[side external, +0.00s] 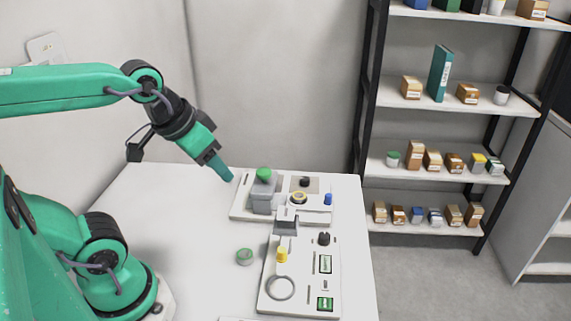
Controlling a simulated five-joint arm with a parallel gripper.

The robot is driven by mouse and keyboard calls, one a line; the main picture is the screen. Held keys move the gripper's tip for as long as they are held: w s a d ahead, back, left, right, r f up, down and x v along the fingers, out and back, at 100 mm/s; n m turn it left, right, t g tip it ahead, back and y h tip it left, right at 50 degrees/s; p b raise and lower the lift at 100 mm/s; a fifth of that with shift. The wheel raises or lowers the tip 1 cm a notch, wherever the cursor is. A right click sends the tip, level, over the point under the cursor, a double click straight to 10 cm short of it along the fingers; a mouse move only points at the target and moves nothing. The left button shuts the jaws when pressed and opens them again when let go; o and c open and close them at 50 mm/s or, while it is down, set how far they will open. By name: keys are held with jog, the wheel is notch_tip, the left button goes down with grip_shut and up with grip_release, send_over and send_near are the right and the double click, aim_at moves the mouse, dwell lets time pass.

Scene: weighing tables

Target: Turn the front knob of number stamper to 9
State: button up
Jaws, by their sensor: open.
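Two white panel devices stand on the white table (165,215); I cannot tell for sure which one is the number stamper. The back panel (240,213) carries a grey block with a green top (264,174), a yellow-ringed dial (299,197), a black knob (305,182) and a blue knob (328,199). The front panel (301,290) has a yellow knob (282,255), a black knob (323,239), a grey ring (280,288) and two green-framed windows. Numbers are too small to read. My gripper (226,174) is open, above and left of the grey block, apart from it.
A small round green-topped item (244,256) lies on the table left of the front panel. A shelf rack (450,100) with boxes and jars stands behind to the right. The table's left part is clear. A wall is behind the table.

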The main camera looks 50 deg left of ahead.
jog(key=w+a+r+n+g, duration=0.1)
jog(key=w+r+n, duration=0.15)
jog(key=w, duration=0.55)
jog(key=n+g, duration=0.4)
jog(key=n, duration=0.7)
send_over(305, 178)
notch_tip(305, 178, down, 17)
jog(key=shift+s+r, duration=0.1)
jog(key=shift+s, duration=0.05)
jog(key=shift+f, duration=0.2)
jog(key=shift+f, duration=3.9)
